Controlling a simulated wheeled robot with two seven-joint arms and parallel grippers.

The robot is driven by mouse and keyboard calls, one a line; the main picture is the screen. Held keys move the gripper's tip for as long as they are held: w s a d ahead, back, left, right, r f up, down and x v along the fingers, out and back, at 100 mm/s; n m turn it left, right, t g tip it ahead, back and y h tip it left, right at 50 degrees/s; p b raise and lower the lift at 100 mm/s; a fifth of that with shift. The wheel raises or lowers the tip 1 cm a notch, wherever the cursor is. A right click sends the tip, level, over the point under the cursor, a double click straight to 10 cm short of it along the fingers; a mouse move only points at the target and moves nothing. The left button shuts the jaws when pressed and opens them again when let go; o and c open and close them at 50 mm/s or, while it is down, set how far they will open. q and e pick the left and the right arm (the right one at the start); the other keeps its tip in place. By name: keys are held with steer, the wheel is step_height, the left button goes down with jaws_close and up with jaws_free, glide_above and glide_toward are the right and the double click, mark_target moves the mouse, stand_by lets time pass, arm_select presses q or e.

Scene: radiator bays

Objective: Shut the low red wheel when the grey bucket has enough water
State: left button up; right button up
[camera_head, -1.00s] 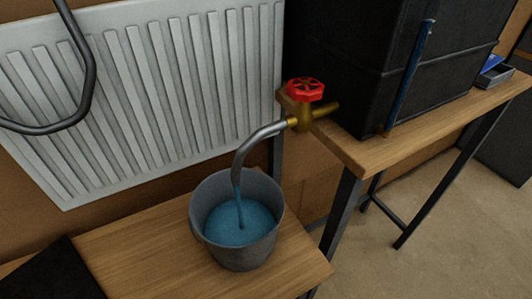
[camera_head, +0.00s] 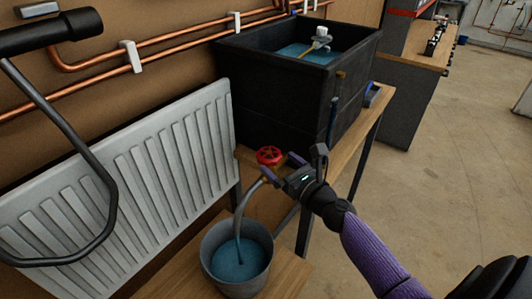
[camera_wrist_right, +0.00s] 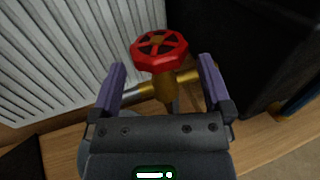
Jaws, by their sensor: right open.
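The low red wheel (camera_head: 270,156) sits on a brass valve at the side of the black tank. In the right wrist view the red wheel (camera_wrist_right: 159,51) stands just beyond my fingertips, with the brass valve body (camera_wrist_right: 165,88) between the fingers. My right gripper (camera_head: 283,168) is open at the valve; its two purple fingers (camera_wrist_right: 160,80) are spread. The grey bucket (camera_head: 207,262) stands on the low bench under the curved metal spout (camera_head: 242,204). Water runs from the spout into blue water (camera_head: 240,262) in the bucket. My left gripper is not in view.
The black tank (camera_head: 275,100) stands on a wooden table behind the valve, with water and a float fitting inside. A white radiator (camera_head: 130,180) is at the left. Copper pipes (camera_head: 150,62) run along the wall. Open floor lies at the right.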

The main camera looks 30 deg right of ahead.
mark_target(262, 149)
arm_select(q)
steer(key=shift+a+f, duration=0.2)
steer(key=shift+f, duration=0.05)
arm_select(e)
steer(key=shift+w+a, duration=0.15)
steer(key=shift+w, duration=1.05)
steer(key=shift+w+a, duration=0.15)
steer(key=shift+w, duration=1)
steer(key=c, duration=1)
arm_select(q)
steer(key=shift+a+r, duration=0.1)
